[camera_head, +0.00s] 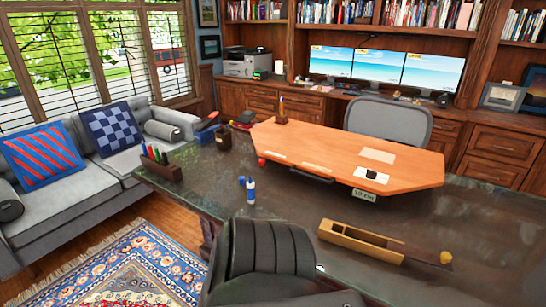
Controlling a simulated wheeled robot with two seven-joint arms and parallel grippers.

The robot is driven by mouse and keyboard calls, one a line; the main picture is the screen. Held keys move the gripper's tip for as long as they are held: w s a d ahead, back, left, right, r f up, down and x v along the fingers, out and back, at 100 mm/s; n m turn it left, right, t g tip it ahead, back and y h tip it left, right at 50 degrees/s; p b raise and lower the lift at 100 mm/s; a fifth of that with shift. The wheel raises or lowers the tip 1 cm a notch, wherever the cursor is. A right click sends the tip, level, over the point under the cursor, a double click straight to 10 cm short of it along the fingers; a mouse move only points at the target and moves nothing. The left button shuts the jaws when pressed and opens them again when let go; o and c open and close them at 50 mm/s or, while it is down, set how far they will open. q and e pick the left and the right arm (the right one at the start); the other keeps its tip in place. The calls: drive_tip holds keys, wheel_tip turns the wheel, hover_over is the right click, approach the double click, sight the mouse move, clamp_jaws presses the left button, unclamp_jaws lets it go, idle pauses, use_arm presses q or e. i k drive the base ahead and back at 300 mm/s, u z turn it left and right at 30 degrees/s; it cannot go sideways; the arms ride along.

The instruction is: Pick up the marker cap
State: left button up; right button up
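A small blue piece (241,180) lies on the dark desk (225,185), just left of an upright white and blue marker or glue bottle (251,191). The blue piece looks like a loose cap, but it is too small to be sure. Neither of my grippers shows in the head view, so nothing is seen near it.
A raised wooden board (330,150) stands behind the bottle. A pen holder (160,163) is at the desk's left end, a long wooden box (360,241) at right front. A black chair (262,262) blocks the near side. Bare desk surrounds the bottle.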

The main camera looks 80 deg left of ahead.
sight(250, 185)
drive_tip(key=i, duration=0.6)
drive_tip(key=u, duration=2.15)
